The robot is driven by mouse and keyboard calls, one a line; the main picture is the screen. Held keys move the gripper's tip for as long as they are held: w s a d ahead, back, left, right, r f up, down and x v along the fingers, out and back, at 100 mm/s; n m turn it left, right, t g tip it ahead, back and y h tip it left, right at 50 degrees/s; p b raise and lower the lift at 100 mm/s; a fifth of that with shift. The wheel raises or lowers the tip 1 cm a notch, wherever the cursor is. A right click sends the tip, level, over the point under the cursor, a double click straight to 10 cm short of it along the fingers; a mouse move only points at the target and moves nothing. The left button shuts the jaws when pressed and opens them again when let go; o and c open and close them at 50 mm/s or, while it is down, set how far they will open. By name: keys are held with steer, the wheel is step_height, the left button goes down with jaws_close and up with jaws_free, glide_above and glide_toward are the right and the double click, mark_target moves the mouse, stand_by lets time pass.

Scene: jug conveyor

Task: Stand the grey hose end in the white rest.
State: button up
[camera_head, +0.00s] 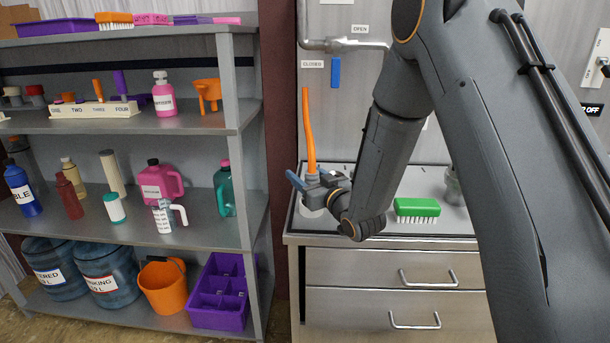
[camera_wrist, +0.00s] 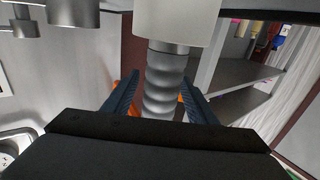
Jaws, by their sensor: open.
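The grey hose end (camera_wrist: 163,88) is a ribbed grip with a metal collar, and its orange hose (camera_head: 308,125) rises above it in the head view. The white rest (camera_wrist: 178,20) is a pale cylinder meeting the collar in the wrist view, which looks upside down. The hose end appears upright in the rest. My gripper (camera_head: 310,181) is open, with its blue fingers on either side of the ribbed part in the wrist view (camera_wrist: 158,82). I cannot tell whether a finger touches it. My gripper hides much of the hose end in the head view.
The steel counter (camera_head: 365,205) holds a green brush (camera_head: 416,208) to the right and a metal fitting (camera_head: 452,186) beyond it. A grey shelf unit (camera_head: 235,100) full of bottles and tubs stands to the left. Drawers (camera_head: 390,270) lie below the counter.

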steer(key=b+v, duration=0.2)
steer(key=v, duration=0.5)
steer(key=shift+s+d, duration=0.2)
steer(key=shift+s, duration=0.15)
steer(key=shift+d, duration=0.1)
